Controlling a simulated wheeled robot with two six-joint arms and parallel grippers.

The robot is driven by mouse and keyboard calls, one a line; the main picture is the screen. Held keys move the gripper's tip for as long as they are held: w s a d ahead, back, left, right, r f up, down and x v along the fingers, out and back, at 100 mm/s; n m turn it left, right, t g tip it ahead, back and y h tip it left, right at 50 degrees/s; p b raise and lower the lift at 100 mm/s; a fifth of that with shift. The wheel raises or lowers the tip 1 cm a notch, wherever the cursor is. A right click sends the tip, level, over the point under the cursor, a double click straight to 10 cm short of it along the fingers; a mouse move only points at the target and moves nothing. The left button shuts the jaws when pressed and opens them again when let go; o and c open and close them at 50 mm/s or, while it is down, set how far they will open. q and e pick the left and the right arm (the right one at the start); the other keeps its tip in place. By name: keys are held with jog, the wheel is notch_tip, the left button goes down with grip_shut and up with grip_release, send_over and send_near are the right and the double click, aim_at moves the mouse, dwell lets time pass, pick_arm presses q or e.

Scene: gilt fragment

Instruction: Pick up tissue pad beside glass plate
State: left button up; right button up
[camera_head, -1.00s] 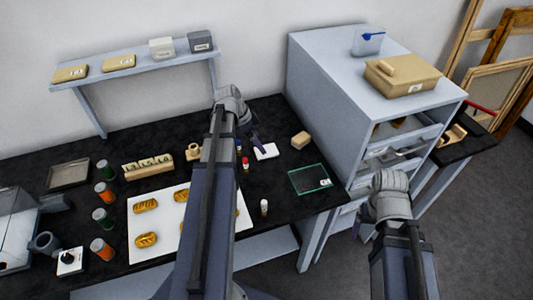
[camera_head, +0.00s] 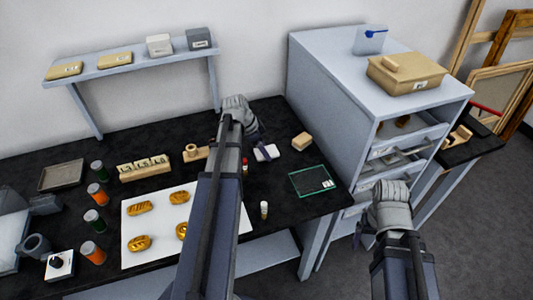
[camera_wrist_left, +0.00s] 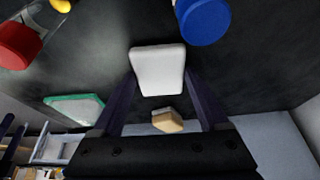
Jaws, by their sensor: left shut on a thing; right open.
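The white tissue pad (camera_head: 266,153) is on the black bench, left of and behind the green-edged glass plate (camera_head: 311,180). In the left wrist view the pad (camera_wrist_left: 158,68) sits between the dark fingers of my left gripper (camera_wrist_left: 160,88), which is shut on it. In the head view the left gripper (camera_head: 260,154) partly covers the pad. I cannot tell whether the pad is clear of the bench. The glass plate also shows in the wrist view (camera_wrist_left: 75,106). My right gripper (camera_head: 362,238) is open and empty, beside the drawer cabinet.
A tan block (camera_head: 302,141) lies right of the pad. A red-capped vial (camera_head: 245,167) and a small white-capped vial (camera_head: 264,210) stand nearby. A blue cap (camera_wrist_left: 203,20) is close in the wrist view. The grey drawer cabinet (camera_head: 330,85) bounds the right side.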

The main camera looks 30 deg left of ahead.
pick_arm(q)
jog(key=c, duration=0.6)
jog(key=shift+r, duration=0.1)
jog(key=shift+c, duration=0.2)
notch_tip(320, 180, up, 10)
jog(key=p, duration=1)
